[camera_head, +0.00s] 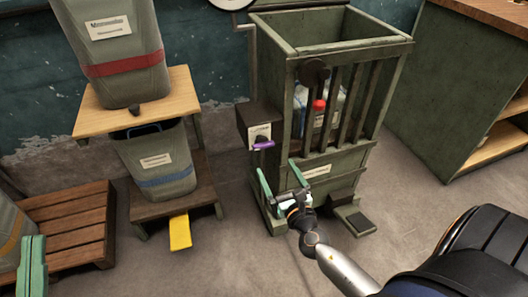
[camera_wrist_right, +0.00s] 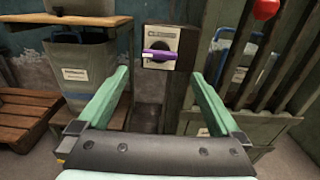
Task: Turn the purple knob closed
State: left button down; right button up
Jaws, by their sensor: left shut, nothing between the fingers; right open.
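The purple knob (camera_head: 263,145) is a bar handle lying about level on a pale plate on a dark box, fixed to the left side of a green slatted bin. It also shows in the right wrist view (camera_wrist_right: 159,55), above and between the fingers. My right gripper (camera_head: 280,180) is open and empty, below the knob and apart from it. Its green fingers (camera_wrist_right: 160,95) frame the space under the knob in the right wrist view. My left gripper (camera_head: 33,250) is at the lower left edge of the head view, shut and far from the knob.
The slatted bin (camera_head: 345,47) has a red ball (camera_head: 319,104) at its front and a pedal at its foot. Left stand a wooden shelf (camera_head: 178,82) with grey bins, a yellow pedal (camera_head: 180,232) and a pallet (camera_head: 75,225). A green cabinet (camera_head: 440,80) stands right. Floor between is clear.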

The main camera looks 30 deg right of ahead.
aim_at(265, 148)
jog(key=x, duration=0.7)
jog(key=shift+w, duration=0.1)
jog(key=shift+w+d, duration=0.15)
jog(key=shift+w, duration=0.5)
pick_arm(q)
jog(key=shift+s+r+m+h, duration=0.3)
jog(key=shift+r, duration=0.2)
pick_arm(e)
jog(key=c, duration=1.2)
jog(key=shift+o, duration=0.2)
